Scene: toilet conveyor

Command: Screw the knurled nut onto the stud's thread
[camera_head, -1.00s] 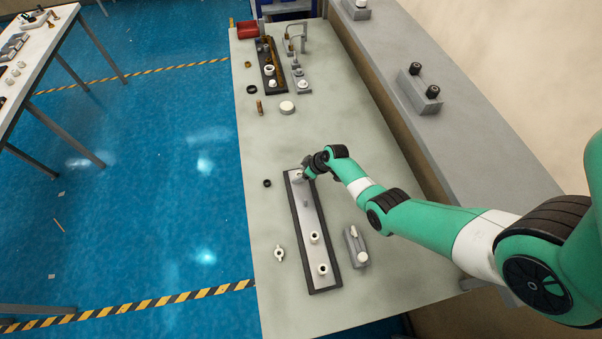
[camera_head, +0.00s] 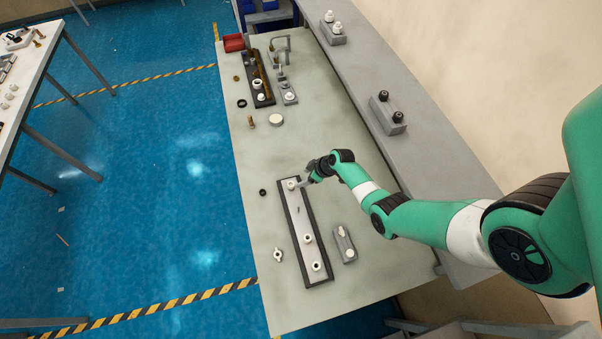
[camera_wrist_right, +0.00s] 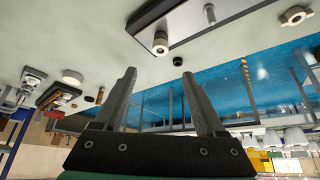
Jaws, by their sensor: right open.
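A long dark-edged plate (camera_head: 322,279) lies on the table. A white round collar (camera_head: 292,185), which may be the knurled nut, sits at its far end; it also shows in the right wrist view (camera_wrist_right: 160,46). I cannot make out knurling or thread. A thin grey stud (camera_head: 298,209) stands further along the plate and shows in the wrist view (camera_wrist_right: 209,13). My left gripper is not in view.
A white winged piece (camera_head: 278,254) and a black ring (camera_head: 262,192) lie left of the plate. A grey block with white pegs (camera_head: 345,244) stands right. Another fixture (camera_head: 260,92), a red bin (camera_head: 234,43) and a white disc (camera_head: 276,119) are further back. A raised ledge (camera_head: 420,165) borders the right.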

